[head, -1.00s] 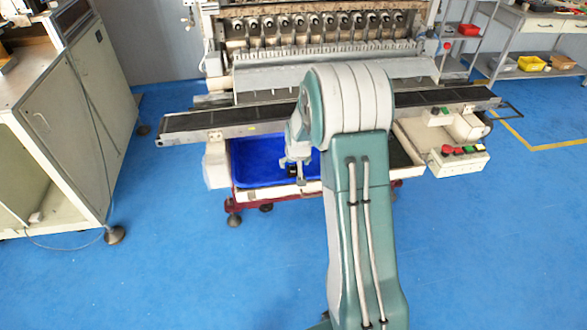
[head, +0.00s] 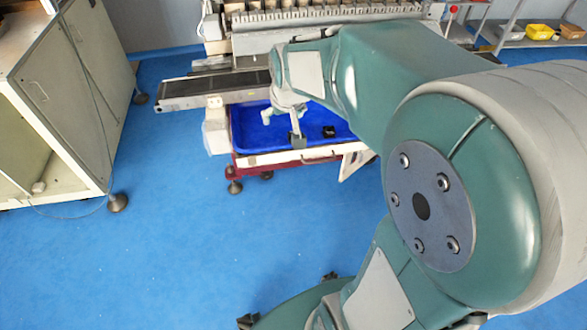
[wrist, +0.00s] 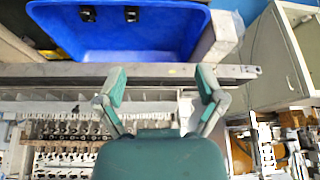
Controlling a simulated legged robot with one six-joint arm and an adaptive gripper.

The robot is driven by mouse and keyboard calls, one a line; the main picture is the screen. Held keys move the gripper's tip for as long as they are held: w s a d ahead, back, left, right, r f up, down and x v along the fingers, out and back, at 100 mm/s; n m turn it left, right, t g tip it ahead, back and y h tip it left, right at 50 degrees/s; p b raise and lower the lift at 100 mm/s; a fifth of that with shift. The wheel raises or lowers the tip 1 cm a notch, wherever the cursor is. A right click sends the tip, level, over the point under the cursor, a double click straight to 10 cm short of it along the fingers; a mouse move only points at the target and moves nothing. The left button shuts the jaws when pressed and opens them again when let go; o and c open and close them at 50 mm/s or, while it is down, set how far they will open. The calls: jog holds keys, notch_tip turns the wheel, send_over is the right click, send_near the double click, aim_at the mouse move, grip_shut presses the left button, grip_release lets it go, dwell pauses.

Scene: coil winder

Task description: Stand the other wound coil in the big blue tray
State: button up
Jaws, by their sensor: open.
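The big blue tray (head: 255,132) sits low under the conveyor of the winder. A small black wound coil (head: 328,131) is in it, right of my gripper (head: 297,138) in the head view. In the wrist view, the tray (wrist: 150,40) is at the top and holds two small black coils side by side, one left (wrist: 88,13) and one right (wrist: 132,13). Their exact pose is too small to tell. My gripper (wrist: 161,82) is open with nothing between its fingers, apart from both coils. In the head view the second coil does not show, perhaps hidden behind my gripper.
The conveyor (head: 215,88) runs above the tray's back. The winder (head: 300,18) stands behind it. A beige cabinet (head: 70,90) is at left, with clear blue floor (head: 190,240) in front. Shelves with yellow bins (head: 540,32) are at the back right.

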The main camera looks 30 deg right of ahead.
jog(key=s+a+r+n, duration=0.1)
jog(key=s+a+r, duration=0.1)
jog(key=s, duration=0.7)
jog(key=s+a+r, duration=0.3)
jog(key=s+a, duration=0.1)
jog(key=s, duration=0.5)
jog(key=shift+s+a+n+t+y, duration=0.3)
jog(key=shift+n+y, duration=0.1)
